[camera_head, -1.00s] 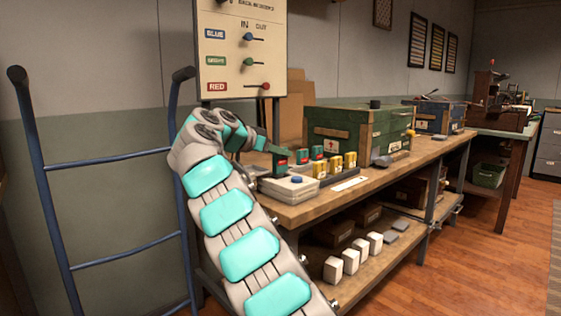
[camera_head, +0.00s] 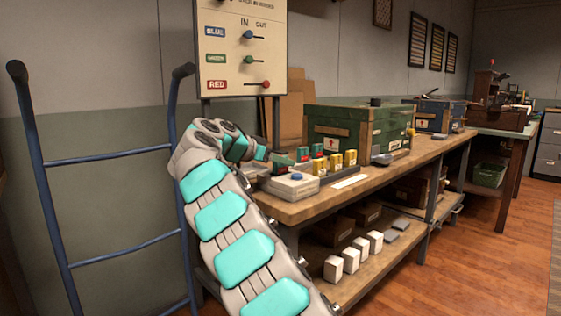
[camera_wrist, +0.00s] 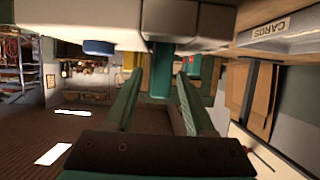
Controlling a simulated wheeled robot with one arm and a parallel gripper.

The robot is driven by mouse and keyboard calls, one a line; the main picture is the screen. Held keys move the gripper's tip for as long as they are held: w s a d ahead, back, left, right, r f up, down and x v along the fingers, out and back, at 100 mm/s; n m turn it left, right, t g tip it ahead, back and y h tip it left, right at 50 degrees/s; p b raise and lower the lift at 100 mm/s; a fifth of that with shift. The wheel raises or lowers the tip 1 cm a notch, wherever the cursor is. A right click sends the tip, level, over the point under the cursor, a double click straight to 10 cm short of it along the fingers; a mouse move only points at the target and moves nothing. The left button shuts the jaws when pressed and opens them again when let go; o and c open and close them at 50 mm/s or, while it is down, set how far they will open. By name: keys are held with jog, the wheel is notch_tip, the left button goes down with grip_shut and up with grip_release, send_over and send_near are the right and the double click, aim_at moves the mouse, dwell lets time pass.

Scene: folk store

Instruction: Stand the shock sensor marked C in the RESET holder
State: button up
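In the wrist view, a dark green sensor block (camera_wrist: 161,72) stands at the slot area of the white box (camera_wrist: 205,20), which has a blue button (camera_wrist: 98,47). This view looks upside down. My gripper (camera_wrist: 160,82) has its two green fingers on either side of the block, with gaps visible, so it looks open. In the head view, my gripper (camera_head: 280,160) is just above the white box (camera_head: 289,187), at the near left end of the bench. No letter on the block and no RESET label is readable.
Green, red-topped blocks (camera_head: 317,151) and several yellow blocks (camera_head: 335,161) stand in a dark rack behind the white box. A green crate (camera_head: 350,132) stands farther back. A switch board (camera_head: 242,45) rises behind my arm. A blue hand truck (camera_head: 110,158) stands left.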

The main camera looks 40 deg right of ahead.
jog(key=shift+r, duration=0.1)
jog(key=shift+r, duration=0.15)
jog(key=v, duration=1.2)
dwell(1.6)
